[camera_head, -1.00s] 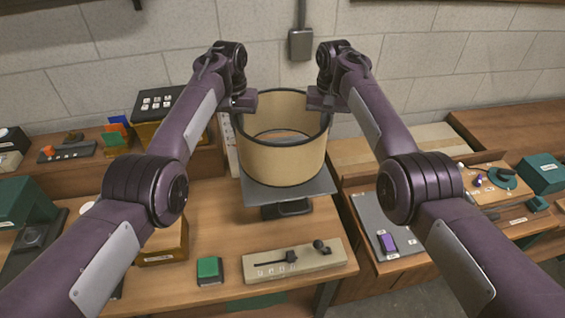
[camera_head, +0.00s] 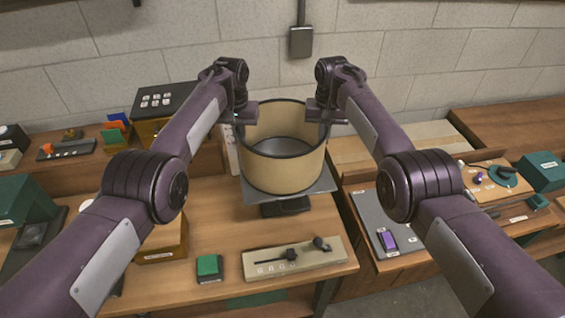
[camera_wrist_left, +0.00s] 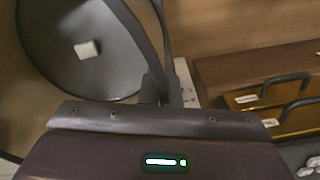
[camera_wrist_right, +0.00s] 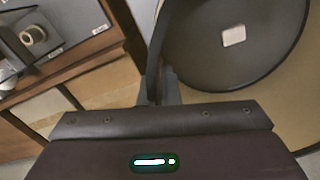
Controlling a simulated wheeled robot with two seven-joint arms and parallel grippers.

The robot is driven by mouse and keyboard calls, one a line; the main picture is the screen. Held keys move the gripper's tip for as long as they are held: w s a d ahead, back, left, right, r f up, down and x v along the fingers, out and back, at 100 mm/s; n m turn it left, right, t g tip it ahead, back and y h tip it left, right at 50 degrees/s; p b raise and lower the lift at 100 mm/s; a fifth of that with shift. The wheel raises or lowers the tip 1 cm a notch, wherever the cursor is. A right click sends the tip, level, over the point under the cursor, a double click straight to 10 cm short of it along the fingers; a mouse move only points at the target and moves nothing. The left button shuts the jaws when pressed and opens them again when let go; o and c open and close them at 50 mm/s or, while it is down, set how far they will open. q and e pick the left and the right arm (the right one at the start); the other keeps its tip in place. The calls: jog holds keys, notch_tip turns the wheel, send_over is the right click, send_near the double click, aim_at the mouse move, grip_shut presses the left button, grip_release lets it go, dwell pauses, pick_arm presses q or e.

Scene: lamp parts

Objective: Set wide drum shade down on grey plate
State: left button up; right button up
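The wide drum shade (camera_head: 284,172) is a tan cylinder with dark rims, upright over the grey plate (camera_head: 323,187). Its lower rim is at or very close to the plate; I cannot tell whether they touch. Through the shade, a dark grey surface with a small pale patch shows in the left wrist view (camera_wrist_left: 88,48) and the right wrist view (camera_wrist_right: 234,36). My left gripper (camera_head: 245,112) is shut on the left side of the shade's upper rim. My right gripper (camera_head: 324,112) is shut on the right side. The far fingers are partly hidden by the wall.
A strip with switches (camera_head: 293,262) and a green-topped block (camera_head: 209,268) lie in front of the plate. A yellow box (camera_head: 165,240) stands at left. A grey mat with a purple part (camera_head: 388,240) lies at right. The wall is behind.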

pick_arm(q)
jog(key=o, duration=0.4)
pick_arm(e)
jog(key=o, duration=0.4)
jog(key=shift+r, duration=0.1)
pick_arm(q)
jog(key=shift+s+r, duration=0.1)
jog(key=shift+s, duration=0.05)
pick_arm(e)
jog(key=shift+s, duration=0.1)
pick_arm(q)
notch_tip(320, 180, up, 8)
jog(key=shift+f, duration=0.15)
pick_arm(e)
jog(key=shift+r, duration=4)
jog(key=shift+f, duration=0.1)
